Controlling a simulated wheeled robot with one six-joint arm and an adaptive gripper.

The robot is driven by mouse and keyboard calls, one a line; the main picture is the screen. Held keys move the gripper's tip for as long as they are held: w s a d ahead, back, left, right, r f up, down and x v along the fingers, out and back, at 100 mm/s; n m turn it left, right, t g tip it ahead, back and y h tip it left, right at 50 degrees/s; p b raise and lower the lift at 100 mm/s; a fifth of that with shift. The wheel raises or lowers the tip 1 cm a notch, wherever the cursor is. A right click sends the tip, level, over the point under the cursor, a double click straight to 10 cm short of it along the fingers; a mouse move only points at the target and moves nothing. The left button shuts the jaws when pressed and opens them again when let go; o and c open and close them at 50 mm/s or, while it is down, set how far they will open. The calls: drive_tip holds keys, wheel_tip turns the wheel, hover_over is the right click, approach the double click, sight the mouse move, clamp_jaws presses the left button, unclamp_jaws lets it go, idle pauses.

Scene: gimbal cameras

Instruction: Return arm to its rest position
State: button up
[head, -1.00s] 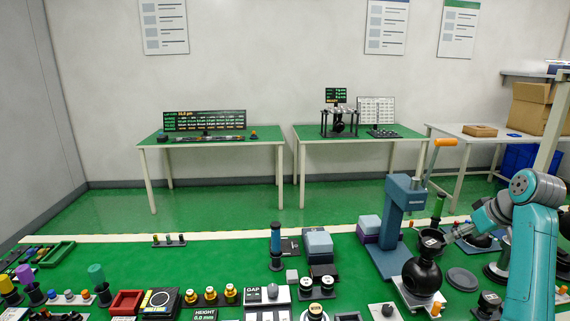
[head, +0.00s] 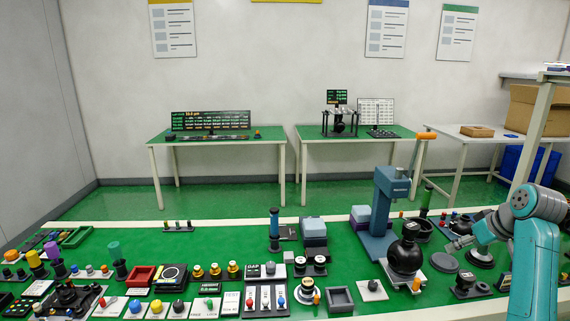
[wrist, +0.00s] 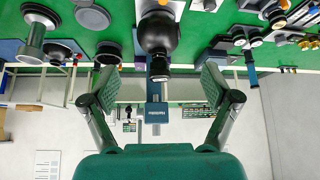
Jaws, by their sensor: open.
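My arm is folded at the right side of the head view. My gripper (head: 462,243) reaches left from it, above the green bench, beside a black round-bodied device (head: 406,257). In the wrist view my gripper (wrist: 157,85) has its two fingers spread wide apart with nothing between them touching the pads. The wrist picture is upside down. The black device (wrist: 158,35) and the blue press column (wrist: 156,117) show beyond the gap between the fingers.
A blue lever press (head: 385,205) with an orange handle stands behind the black device. The green bench (head: 190,250) holds many knobs, gauges and small trays. Two green-topped tables (head: 215,146) stand by the back wall, with cardboard boxes (head: 535,108) at right.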

drive_tip(key=s+a+f+m+t, duration=0.15)
drive_tip(key=a+f, duration=0.25)
drive_tip(key=f, duration=0.4)
drive_tip(key=s+a+f, duration=0.2)
drive_tip(key=a+f, duration=0.1)
drive_tip(key=f, duration=0.4)
drive_tip(key=s+a+f+t, duration=0.15)
drive_tip(key=a+f, duration=0.25)
drive_tip(key=f, duration=0.4)
drive_tip(key=s+a+f+m+h, duration=0.1)
drive_tip(key=s+a+f, duration=0.4)
drive_tip(key=s+f, duration=0.15)
drive_tip(key=s+a+f+h, duration=0.1)
drive_tip(key=s+a+f, duration=0.4)
drive_tip(key=s, duration=0.3)
drive_tip(key=s+a+t, duration=0.2)
drive_tip(key=s+a, duration=0.1)
drive_tip(key=s, duration=0.7)
drive_tip(key=s+a+t, duration=0.1)
drive_tip(key=s+a, duration=0.3)
drive_tip(key=s, duration=0.6)
drive_tip(key=s+a+r+t, duration=0.2)
drive_tip(key=s+r, duration=1.3)
drive_tip(key=s, duration=0.2)
drive_tip(key=shift+a+r+y, duration=0.25)
drive_tip(key=shift+a+y, duration=0.1)
drive_tip(key=shift+y, duration=0.05)
